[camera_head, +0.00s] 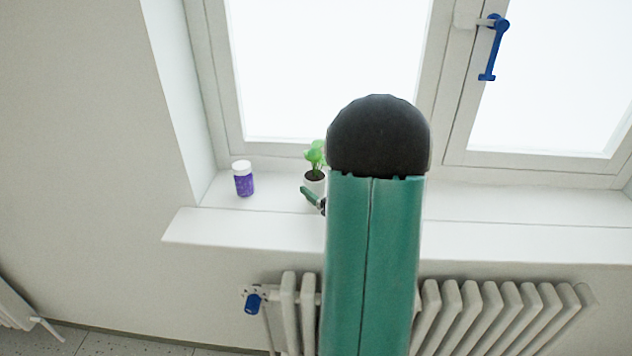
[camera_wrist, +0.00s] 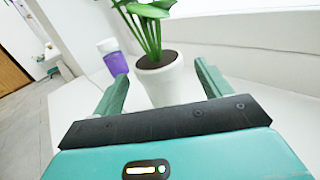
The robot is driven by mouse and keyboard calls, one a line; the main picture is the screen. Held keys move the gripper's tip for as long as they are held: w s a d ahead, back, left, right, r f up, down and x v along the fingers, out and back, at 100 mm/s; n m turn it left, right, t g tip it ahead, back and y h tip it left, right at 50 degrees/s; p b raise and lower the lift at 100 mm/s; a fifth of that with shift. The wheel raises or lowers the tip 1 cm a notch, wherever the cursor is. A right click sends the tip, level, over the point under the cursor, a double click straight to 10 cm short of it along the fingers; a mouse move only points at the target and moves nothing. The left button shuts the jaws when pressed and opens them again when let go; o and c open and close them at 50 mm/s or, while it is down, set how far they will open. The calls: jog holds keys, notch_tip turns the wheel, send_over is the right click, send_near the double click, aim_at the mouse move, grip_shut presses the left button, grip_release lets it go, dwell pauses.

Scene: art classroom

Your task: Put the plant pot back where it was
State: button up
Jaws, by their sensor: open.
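The plant pot (camera_wrist: 160,84) is white, with dark soil and a green plant (camera_wrist: 148,25). In the head view the pot (camera_head: 314,187) stands upright on the window sill, partly hidden behind my green arm. My gripper (camera_wrist: 160,80) is open, with one finger on each side of the pot in the wrist view. Gaps show between the fingers and the pot there. In the head view only one finger (camera_head: 310,196) shows, just in front of the pot; the rest is hidden by my arm.
A purple jar with a white lid (camera_head: 243,179) stands on the sill left of the pot. The white sill (camera_head: 520,225) is clear to the right. A window with a blue handle (camera_head: 492,48) is behind, and a radiator (camera_head: 500,318) is below.

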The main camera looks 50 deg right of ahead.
jog(key=s, duration=0.6)
jog(key=s+a, duration=0.1)
jog(key=s, duration=0.2)
jog(key=shift+s, duration=0.15)
